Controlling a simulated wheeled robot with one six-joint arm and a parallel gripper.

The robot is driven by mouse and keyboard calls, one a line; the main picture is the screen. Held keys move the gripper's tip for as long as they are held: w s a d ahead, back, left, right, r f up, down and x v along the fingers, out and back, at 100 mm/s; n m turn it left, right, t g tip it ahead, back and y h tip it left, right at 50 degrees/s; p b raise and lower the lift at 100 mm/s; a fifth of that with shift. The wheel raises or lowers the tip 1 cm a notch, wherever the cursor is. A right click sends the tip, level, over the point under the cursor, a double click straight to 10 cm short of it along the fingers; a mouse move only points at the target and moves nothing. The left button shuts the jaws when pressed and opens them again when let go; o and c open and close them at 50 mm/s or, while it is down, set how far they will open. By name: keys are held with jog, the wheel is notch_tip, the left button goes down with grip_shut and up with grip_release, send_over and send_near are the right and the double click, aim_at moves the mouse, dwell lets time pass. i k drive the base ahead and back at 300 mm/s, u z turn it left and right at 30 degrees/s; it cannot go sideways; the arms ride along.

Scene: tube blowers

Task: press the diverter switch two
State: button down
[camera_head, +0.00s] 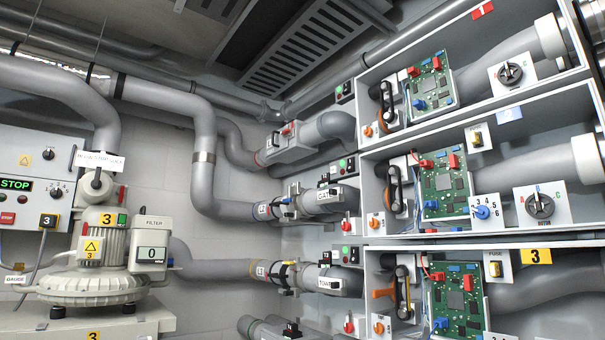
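My gripper is not in view. In the middle bay of the wall cabinet, under a blue tag (508,113), there is a dark rotary knob (540,205) on a white plate with small lettering. A blue knob (483,212) on a numbered plate is to its left. An orange knob (375,223) is on the bay's left edge. A green and red button box (347,166) sits on the wall left of this bay. I cannot read any label that clearly names diverter switch two.
The top bay has a red tag (482,10) and a similar dark knob (511,74). The lower bay has a yellow 3 tag (535,256). A grey blower (90,285) stands at left below a STOP panel (16,184). Grey pipes (203,160) cross the wall between.

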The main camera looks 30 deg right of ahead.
aim_at(350, 168)
jog(key=z, duration=0.25)
jog(key=i, duration=1.1)
jog(key=z, duration=0.6)
